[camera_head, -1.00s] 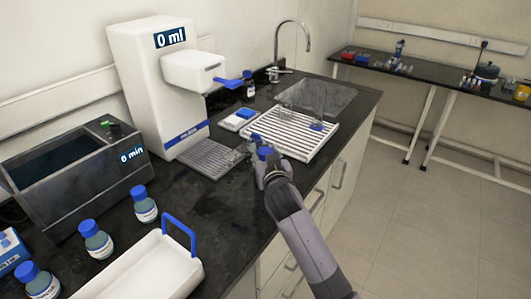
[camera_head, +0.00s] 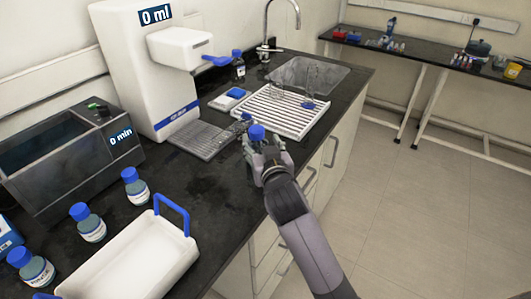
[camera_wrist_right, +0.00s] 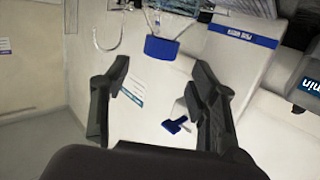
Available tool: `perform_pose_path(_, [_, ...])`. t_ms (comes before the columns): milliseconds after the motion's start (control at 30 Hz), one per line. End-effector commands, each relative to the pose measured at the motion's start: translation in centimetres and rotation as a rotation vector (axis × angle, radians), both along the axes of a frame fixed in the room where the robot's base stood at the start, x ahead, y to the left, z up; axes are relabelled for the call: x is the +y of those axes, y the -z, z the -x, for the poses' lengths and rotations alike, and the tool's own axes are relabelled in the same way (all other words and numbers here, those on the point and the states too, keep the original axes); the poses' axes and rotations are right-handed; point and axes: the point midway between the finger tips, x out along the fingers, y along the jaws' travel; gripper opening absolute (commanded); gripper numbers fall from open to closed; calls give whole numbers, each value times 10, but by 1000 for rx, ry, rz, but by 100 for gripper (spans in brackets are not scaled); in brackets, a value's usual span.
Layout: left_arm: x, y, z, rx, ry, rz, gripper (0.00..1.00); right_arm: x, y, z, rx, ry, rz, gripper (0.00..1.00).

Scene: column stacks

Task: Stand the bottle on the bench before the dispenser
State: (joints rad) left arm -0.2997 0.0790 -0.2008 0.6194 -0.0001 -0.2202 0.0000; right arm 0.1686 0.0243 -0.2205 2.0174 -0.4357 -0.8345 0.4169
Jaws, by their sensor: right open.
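A bottle with a blue cap (camera_head: 257,131) is at the front right of the dispenser's (camera_head: 128,68) drip tray (camera_head: 203,139). My right gripper (camera_head: 257,147) is around or right beside it and hides most of its body. In the right wrist view the blue cap (camera_wrist_right: 162,47) lies beyond my open fingers (camera_wrist_right: 163,80), with a visible gap to both. The bottle's body runs off towards the top edge there. I cannot tell whether its base touches the bench (camera_head: 211,186). My left gripper is not in view.
Several blue-capped bottles, one of them here (camera_head: 135,187), stand at the left near a white carrier (camera_head: 135,262) and a grey bath (camera_head: 68,150). A ribbed white rack (camera_head: 285,112) and a sink (camera_head: 307,75) lie behind. The bench's front edge is under my right arm.

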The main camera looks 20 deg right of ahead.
Motion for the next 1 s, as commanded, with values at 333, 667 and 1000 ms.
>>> perform_pose_path(333, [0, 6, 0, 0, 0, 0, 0, 5, -6, 43, 1, -1, 0, 55])
perform_pose_path(667, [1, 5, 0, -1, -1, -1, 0, 5, -7, 44, 0, 0, 0, 55])
perform_pose_path(1000, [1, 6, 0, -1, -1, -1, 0, -3, 38, 69, 138, 1, 4, 55])
